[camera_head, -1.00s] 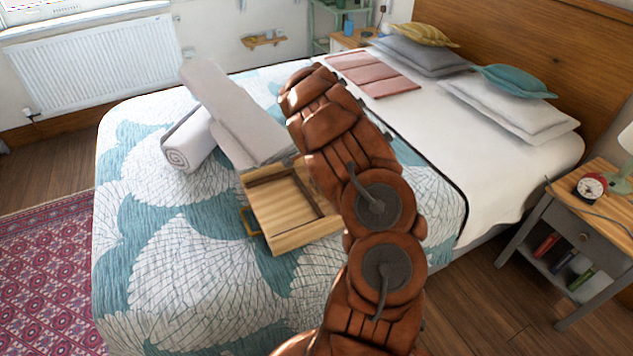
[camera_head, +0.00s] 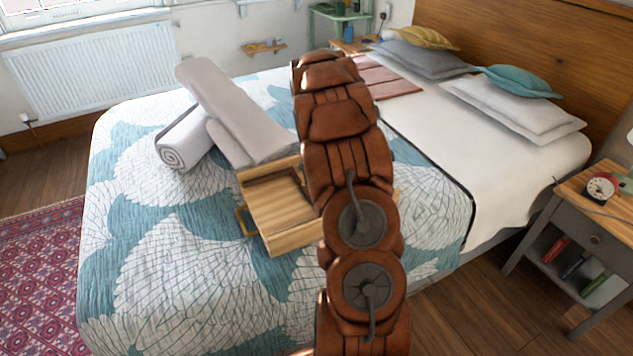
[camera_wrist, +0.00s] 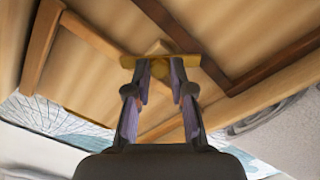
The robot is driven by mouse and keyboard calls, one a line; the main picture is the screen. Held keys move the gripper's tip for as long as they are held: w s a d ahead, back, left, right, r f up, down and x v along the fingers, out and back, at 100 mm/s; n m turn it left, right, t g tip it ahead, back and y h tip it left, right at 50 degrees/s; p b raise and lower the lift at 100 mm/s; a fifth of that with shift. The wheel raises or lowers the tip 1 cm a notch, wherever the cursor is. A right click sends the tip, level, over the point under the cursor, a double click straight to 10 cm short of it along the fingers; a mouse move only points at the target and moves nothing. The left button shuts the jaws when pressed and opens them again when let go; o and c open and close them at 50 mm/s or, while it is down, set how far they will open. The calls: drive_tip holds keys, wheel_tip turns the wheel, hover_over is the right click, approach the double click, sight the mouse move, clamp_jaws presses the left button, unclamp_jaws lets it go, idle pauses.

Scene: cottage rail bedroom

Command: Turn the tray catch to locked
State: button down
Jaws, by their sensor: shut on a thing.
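The wooden tray (camera_head: 290,240) lies on the bed, with a yellow handle (camera_head: 246,220) on its left side. My arm hides its right part in the head view. In the wrist view, the tray's pale wooden boards (camera_wrist: 100,20) fill the upper picture. The catch, a brass-coloured bar (camera_wrist: 188,61), lies crosswise at my fingertips. My gripper (camera_wrist: 160,72) is shut on the catch, with a finger on either side of its middle. The contact is small and partly hidden. My gripper is hidden behind my arm in the head view. I cannot read a locked mark.
A rolled towel (camera_head: 184,140) and a folded grey towel (camera_head: 225,105) lie just behind the tray, the folded one close to its edge. Pillows (camera_head: 515,108) are at the headboard. A bedside table (camera_head: 570,215) stands at the right. The bed's front left is clear.

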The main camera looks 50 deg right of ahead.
drive_tip(key=n+b, duration=0.1)
drive_tip(key=n, duration=0.3)
drive_tip(key=shift+f+n+b, duration=0.1)
drive_tip(key=shift+n+b, duration=0.2)
drive_tip(key=shift+b, duration=0.1)
drive_tip(key=shift+n+b, duration=0.55)
drive_tip(key=shift+n, duration=1.45)
drive_tip(key=c, duration=1)
unclamp_jaws()
drive_tip(key=shift+c, duration=0.2)
drive_tip(key=shift+r, duration=0.2)
wheel_tip(320, 180, up, 12)
drive_tip(key=shift+f, duration=0.1)
